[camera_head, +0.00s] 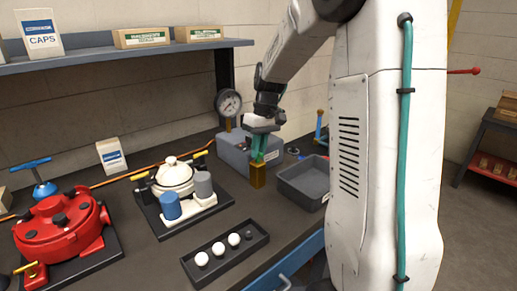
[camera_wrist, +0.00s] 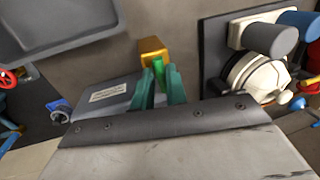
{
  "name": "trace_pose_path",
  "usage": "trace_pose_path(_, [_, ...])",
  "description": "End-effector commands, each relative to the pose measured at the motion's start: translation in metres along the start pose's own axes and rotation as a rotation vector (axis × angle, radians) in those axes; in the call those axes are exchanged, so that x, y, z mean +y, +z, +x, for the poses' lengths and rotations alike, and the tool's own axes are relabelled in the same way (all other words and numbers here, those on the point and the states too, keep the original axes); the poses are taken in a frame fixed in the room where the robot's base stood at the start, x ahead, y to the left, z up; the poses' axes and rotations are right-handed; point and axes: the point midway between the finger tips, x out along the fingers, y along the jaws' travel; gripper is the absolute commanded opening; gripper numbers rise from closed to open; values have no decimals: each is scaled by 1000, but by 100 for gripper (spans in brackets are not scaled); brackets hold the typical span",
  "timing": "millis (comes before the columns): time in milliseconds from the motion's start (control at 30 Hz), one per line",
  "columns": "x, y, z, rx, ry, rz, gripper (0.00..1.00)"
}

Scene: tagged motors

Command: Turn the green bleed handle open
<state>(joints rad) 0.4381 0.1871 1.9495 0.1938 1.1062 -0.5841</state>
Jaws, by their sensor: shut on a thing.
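The green bleed handle (camera_wrist: 159,68) shows in the wrist view between the two teal fingertips of my gripper (camera_wrist: 160,78). The fingers are shut on it. A brass-yellow block (camera_wrist: 152,48) sits at the handle's far end. In the head view my gripper (camera_head: 263,147) points down in front of the grey box (camera_head: 233,152), and the brass block (camera_head: 258,176) shows just below the fingertips. The handle is mostly hidden by the fingers in the head view. I cannot tell its exact angle.
A round gauge (camera_head: 229,103) stands behind the grey box. A grey bin (camera_head: 301,182) is close on the right. A white motor (camera_head: 174,175) stands on a black plate to the left, with a red motor (camera_head: 62,231) farther left. A black tray (camera_head: 225,256) holds white balls in front.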

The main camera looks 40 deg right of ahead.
Motion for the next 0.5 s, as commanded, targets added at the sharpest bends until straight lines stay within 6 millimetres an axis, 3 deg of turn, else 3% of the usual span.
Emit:
trace_pose_path(67, [0,0,-1,2,2,0,0])
trace_pose_path(100, [0,0,-1,2,2,0,22])
trace_pose_path(167, [0,0,-1,2,1,0,35])
trace_pose_path(500, [0,0,-5,2,1,0,35])
